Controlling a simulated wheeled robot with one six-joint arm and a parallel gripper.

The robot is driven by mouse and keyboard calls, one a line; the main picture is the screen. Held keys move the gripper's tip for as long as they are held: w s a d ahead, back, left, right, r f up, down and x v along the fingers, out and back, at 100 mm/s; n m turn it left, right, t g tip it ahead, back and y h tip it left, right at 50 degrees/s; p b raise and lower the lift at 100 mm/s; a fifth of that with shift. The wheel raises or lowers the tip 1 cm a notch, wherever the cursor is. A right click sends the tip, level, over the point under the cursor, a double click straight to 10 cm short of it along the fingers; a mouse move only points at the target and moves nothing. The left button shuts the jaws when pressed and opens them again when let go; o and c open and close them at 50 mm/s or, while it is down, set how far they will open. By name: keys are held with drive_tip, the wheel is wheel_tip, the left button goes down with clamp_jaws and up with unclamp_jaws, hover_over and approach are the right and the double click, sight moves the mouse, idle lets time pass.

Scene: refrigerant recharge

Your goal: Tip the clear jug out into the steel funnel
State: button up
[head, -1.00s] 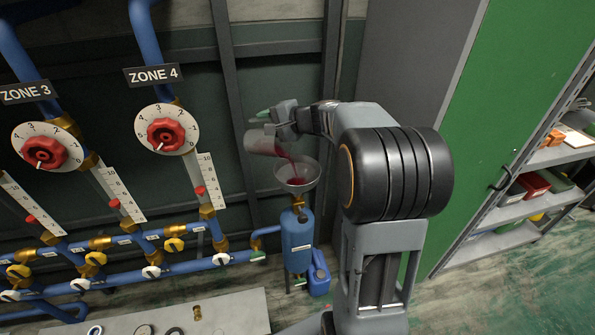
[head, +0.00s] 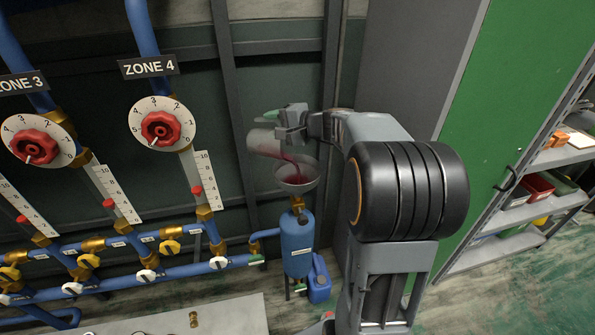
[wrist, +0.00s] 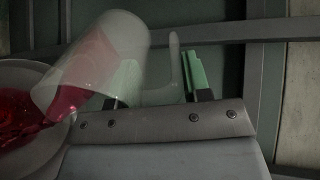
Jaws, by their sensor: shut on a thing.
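The clear jug (head: 264,143) is tilted over the steel funnel (head: 297,178), its mouth towards the funnel. A stream of red liquid runs from the jug into the funnel. My gripper (head: 280,117) is shut on the jug, holding it above the funnel. In the wrist view the jug (wrist: 118,50) is tipped to the left, with red liquid still inside near its mouth. Its handle lies by the green fingers of my gripper (wrist: 160,78). Red liquid shows in the funnel bowl (wrist: 52,150) at the left edge.
The funnel stands on a blue tank (head: 297,243), with a blue canister (head: 319,280) beside it. Blue pipes, valves and the ZONE 4 dial (head: 160,124) are on the left. A green cabinet side and shelves (head: 545,205) stand on the right.

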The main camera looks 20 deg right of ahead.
drive_tip(key=shift+s+d+r+t+y+b, duration=0.3)
drive_tip(key=shift+s+d+t+y+b, duration=0.5)
drive_tip(key=shift+b, duration=2.9)
drive_tip(key=shift+a, duration=0.1)
